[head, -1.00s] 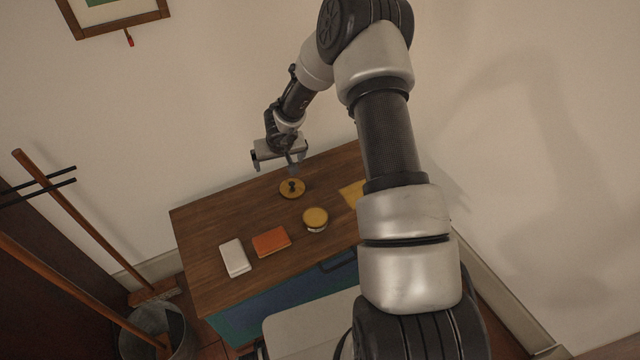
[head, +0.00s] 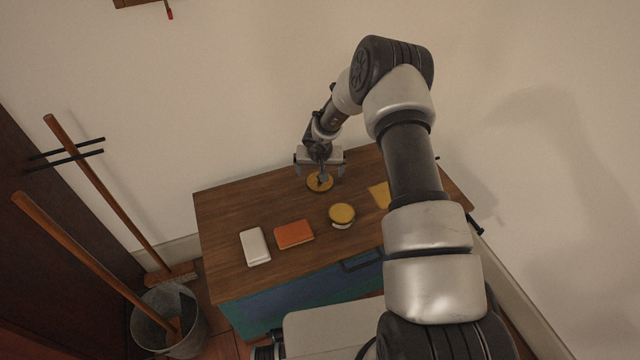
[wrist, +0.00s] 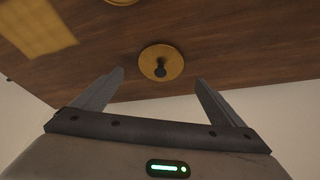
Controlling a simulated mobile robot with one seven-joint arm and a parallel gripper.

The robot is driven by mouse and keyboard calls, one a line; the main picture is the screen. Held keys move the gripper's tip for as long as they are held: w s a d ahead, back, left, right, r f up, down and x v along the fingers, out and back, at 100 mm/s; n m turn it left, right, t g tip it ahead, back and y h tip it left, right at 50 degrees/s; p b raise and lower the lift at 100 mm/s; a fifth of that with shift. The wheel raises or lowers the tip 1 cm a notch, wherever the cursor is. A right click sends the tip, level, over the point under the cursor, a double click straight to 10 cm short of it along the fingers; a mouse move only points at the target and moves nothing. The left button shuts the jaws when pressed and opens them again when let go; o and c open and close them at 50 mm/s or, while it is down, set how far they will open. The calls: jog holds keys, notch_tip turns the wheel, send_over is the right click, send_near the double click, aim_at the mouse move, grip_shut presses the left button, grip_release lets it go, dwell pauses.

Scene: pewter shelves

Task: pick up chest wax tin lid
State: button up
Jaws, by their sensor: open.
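A round yellow lid (head: 312,186) with a dark knob lies flat near the back edge of the wooden chest top (head: 225,215). My gripper (head: 320,173) is open and empty, just above it, partly hiding it in the head view. In the wrist view the lid (wrist: 148,57) lies ahead of my open gripper (wrist: 159,78), its dark knob roughly centred between the fingertips. The fingers look apart from it. A round tin (head: 341,214) with a yellow top and pale side stands nearer the front of the chest.
An orange block (head: 294,235) and a white block (head: 255,246) lie at the chest's front left. A yellow cloth or sheet (head: 379,195) lies to the right, partly behind my arm. A metal bucket (head: 170,320) and wooden-handled brooms stand left of the chest. The chest top's left part is clear.

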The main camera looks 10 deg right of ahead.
jog(key=b+x, duration=0.2)
jog(key=x, duration=0.3)
jog(key=shift+f, duration=0.15)
jog(key=c, duration=1.1)
jog(key=shift+c, duration=0.2)
